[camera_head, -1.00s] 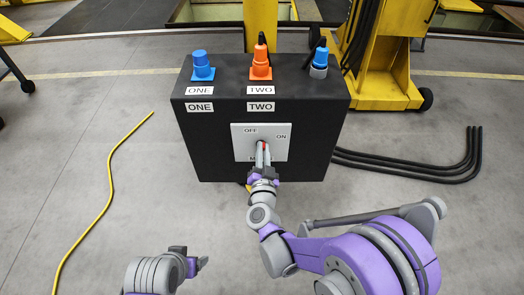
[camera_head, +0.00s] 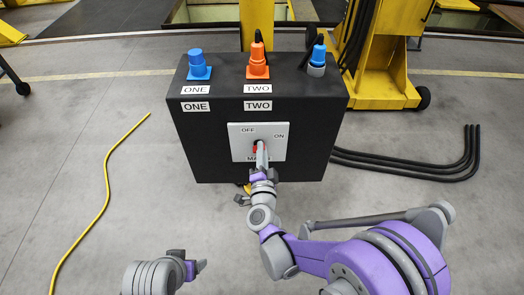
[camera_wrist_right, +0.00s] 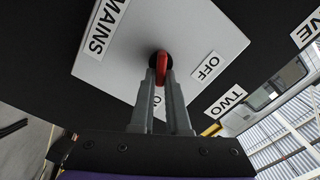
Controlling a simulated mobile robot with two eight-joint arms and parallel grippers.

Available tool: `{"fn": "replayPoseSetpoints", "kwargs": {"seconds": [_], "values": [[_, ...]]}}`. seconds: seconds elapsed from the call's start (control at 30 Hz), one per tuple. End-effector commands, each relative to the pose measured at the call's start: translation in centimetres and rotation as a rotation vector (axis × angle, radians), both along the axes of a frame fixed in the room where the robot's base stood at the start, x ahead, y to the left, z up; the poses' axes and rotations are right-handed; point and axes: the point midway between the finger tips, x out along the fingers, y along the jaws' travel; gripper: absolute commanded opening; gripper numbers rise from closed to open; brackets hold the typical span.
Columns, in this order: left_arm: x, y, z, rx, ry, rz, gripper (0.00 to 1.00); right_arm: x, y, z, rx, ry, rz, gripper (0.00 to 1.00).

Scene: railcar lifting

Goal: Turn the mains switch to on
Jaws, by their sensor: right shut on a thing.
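The mains switch has a red handle (camera_head: 255,149) on a pale grey plate (camera_head: 238,143) on the front of a black box. OFF is at the plate's top, ON at its right and MAINS at its bottom. My right gripper (camera_head: 261,152) is shut on the red handle. In the right wrist view the handle (camera_wrist_right: 162,66) is between the fingertips (camera_wrist_right: 161,76), and the fingers partly cover the ON label. The exact angle of the handle is unclear. My left gripper (camera_head: 197,266) is low in the head view, away from the box; its opening is unclear.
The black box (camera_head: 205,150) carries a blue plug (camera_head: 198,65), an orange plug (camera_head: 257,62) and another blue plug (camera_head: 317,60) on top. A yellow cable (camera_head: 107,183) lies on the floor at left, black cables (camera_head: 420,165) at right. A yellow wheeled column (camera_head: 385,75) stands behind.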

Motion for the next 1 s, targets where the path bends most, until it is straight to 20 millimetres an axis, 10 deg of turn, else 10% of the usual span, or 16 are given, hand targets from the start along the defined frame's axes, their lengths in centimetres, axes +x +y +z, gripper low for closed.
{"fn": "replayPoseSetpoints", "kwargs": {"seconds": [0.37, 0.4, 0.53, 1.0], "values": [[0.0, 0.0, 0.0, 0.000, 0.000, 0.000, 0.73, 0.0, 0.0, 0.0, 0.007, 0.001, 0.000, 0.00], [0.0, 0.0, 0.0, 0.000, 0.000, 0.000, 0.73, 0.0, 0.0, 0.0, 0.007, 0.001, 0.000, 0.19], [0.0, 0.0, 0.0, 0.000, 0.000, 0.000, 0.73, 0.0, 0.0, 0.0, 0.006, 0.001, 0.000, 0.42], [0.0, 0.0, 0.1, 0.000, 0.000, 0.000, 0.73, -1.7, 0.1, 0.0, 0.005, 0.000, 0.001, 0.44]]}}
